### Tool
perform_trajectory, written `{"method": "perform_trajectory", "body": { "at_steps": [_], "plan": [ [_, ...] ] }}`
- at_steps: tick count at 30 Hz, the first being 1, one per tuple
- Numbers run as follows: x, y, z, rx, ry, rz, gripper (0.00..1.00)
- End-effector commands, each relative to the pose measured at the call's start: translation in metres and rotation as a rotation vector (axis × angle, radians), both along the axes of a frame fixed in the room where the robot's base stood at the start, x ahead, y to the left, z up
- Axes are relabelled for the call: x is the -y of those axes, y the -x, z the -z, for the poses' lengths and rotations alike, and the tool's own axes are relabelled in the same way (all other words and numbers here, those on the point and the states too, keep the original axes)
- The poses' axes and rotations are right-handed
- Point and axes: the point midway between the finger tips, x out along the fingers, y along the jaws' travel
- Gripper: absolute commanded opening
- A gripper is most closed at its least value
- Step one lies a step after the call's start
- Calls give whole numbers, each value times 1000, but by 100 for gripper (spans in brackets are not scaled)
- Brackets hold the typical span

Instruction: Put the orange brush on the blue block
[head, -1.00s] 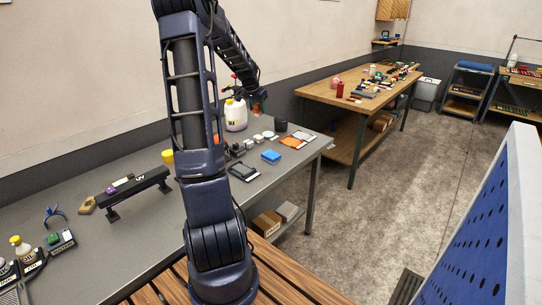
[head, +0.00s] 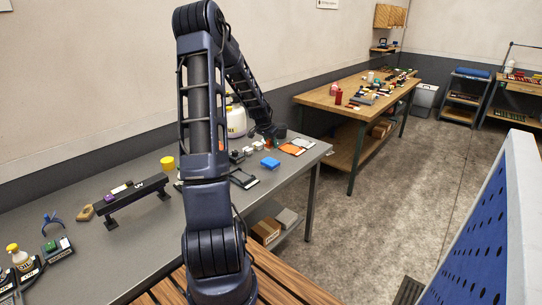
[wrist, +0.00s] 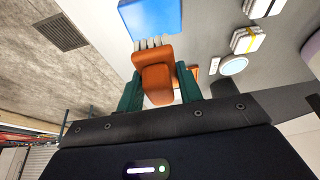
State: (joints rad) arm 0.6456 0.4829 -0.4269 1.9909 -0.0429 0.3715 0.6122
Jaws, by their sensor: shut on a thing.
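The orange brush (wrist: 155,75) is between the green fingers of my gripper (wrist: 160,78) in the wrist view, and my gripper is shut on it. Its pale bristles show at its far end, beside the edge of the blue block (wrist: 151,17). In the head view the blue block (head: 270,162) lies on the grey table near its front edge. My gripper (head: 276,140) is low over the table just behind the block there. The brush is hard to make out in the head view. I cannot tell whether the bristles touch the block.
The grey table (head: 140,235) also holds a white bottle (head: 236,120), a yellow cup (head: 167,162), a black rack (head: 136,198) and small white blocks near my gripper. A wooden table (head: 330,99) stands beyond.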

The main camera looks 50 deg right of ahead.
Motion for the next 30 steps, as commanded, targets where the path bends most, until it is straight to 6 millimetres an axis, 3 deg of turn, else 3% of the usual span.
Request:
{"method": "perform_trajectory", "body": {
  "at_steps": [3, 11, 19, 30],
  "plan": [
    [0, 0, 18, -1, -2, -1, 12],
    [0, 0, 32, -1, -1, 0, 12],
    [0, 0, 66, -1, -2, 0, 12],
    [0, 0, 70, 1, 0, 0, 12]
  ]
}}
